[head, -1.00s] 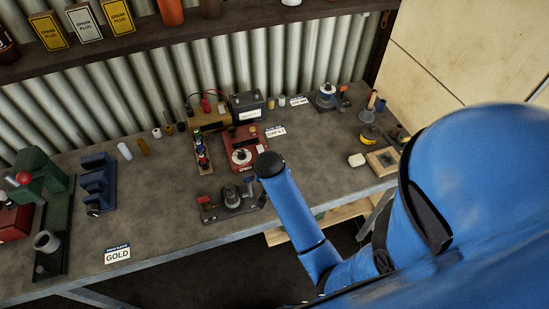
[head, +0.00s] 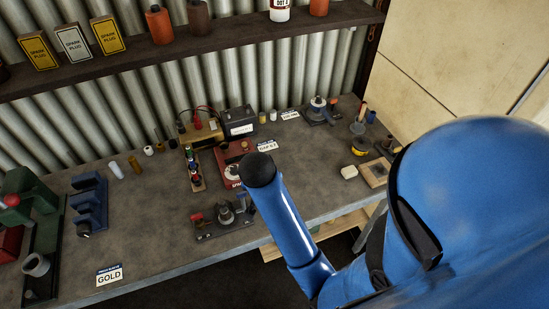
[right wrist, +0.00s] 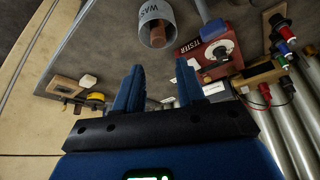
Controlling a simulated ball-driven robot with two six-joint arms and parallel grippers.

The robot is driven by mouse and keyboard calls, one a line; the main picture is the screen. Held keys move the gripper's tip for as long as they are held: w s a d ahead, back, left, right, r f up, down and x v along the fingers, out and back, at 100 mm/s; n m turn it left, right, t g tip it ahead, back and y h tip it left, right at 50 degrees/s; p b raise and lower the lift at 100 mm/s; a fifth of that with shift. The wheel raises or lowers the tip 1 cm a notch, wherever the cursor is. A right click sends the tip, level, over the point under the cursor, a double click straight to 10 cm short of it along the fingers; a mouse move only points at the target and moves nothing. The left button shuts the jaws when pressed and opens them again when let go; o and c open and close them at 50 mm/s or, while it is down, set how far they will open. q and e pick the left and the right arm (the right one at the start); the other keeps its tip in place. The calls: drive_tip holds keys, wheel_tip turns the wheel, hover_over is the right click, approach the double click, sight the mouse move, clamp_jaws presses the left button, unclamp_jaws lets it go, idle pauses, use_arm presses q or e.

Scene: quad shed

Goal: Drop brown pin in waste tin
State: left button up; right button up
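A grey tin lettered "WAS" (right wrist: 152,14) shows at the top of the right wrist view, its mouth towards the camera. A brown cylinder (right wrist: 158,36) shows inside its mouth. My right gripper (right wrist: 159,75) has its two blue fingers well apart, with the tin ahead of the tips. A small brownish thing (right wrist: 153,103) shows between the finger bases, apparently on the bench behind; I cannot tell what it is. In the head view my right arm hides the gripper and tin. My left gripper is in neither view.
The red tester (head: 229,152) is beside the tin, partly behind my arm. A rack of coloured pieces (head: 194,168), a black battery (head: 238,121) and a grey-and-red fixture (head: 226,216) stand nearby. The bench's left middle (head: 150,215) is clear.

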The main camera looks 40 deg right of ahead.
drive_tip(key=s+a+f+n+t+y, duration=0.2)
drive_tip(key=s+a+f+n+t, duration=0.1)
drive_tip(key=s+f+n+t, duration=0.25)
drive_tip(key=s+a+r+n+t+y, duration=0.1)
drive_tip(key=s+r+n+t, duration=0.2)
drive_tip(key=s+r+t, duration=0.5)
drive_tip(key=s, duration=0.2)
drive_tip(key=shift+s+a+r+t, duration=0.15)
drive_tip(key=shift+s+r+t, duration=0.1)
drive_tip(key=shift+s+t, duration=0.1)
wheel_tip(320, 180, down, 11)
drive_tip(key=b, duration=1.1)
